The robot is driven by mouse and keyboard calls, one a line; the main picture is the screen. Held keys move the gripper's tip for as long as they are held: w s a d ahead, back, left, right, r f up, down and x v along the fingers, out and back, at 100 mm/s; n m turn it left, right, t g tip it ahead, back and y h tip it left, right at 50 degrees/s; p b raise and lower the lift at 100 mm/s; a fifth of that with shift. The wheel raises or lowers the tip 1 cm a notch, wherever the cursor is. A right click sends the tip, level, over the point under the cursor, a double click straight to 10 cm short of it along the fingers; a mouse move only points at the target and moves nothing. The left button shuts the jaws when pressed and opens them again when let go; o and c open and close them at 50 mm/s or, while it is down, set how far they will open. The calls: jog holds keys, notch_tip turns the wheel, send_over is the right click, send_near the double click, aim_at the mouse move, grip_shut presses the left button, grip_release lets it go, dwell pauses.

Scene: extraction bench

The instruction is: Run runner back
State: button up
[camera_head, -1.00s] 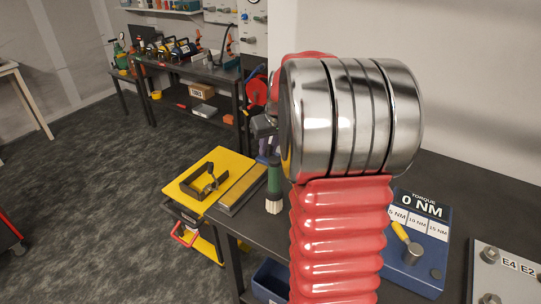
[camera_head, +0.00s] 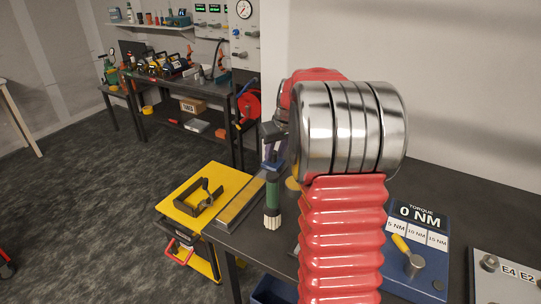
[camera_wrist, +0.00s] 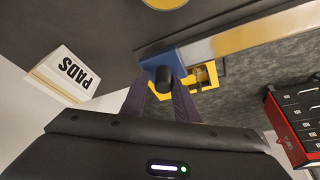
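A long grey rail with a yellow strip (camera_head: 241,204) lies along the left edge of the dark bench; it also shows in the wrist view (camera_wrist: 244,40). In the wrist view a blue block, the runner (camera_wrist: 158,60), sits at the rail's end nearer the picture's middle, with a black round knob (camera_wrist: 164,78) standing out of it. My gripper's dark purple fingers (camera_wrist: 160,98) stand apart, one on each side of the knob; a gap shows at the left finger. In the head view my gripper (camera_head: 271,154) is over the rail's far end, and the runner is mostly hidden.
A green-handled tool (camera_head: 272,198) stands close beside the rail. A blue torque unit (camera_head: 416,255) and a grey panel (camera_head: 507,280) are on the bench at right. A yellow cart (camera_head: 188,190) stands left of the bench. A PADS box (camera_wrist: 65,75) shows in the wrist view.

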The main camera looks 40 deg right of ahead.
jog(key=o, duration=0.4)
jog(key=shift+r, duration=0.1)
jog(key=v, duration=1.3)
jog(key=shift+s+r, duration=0.1)
jog(key=shift+r, duration=0.2)
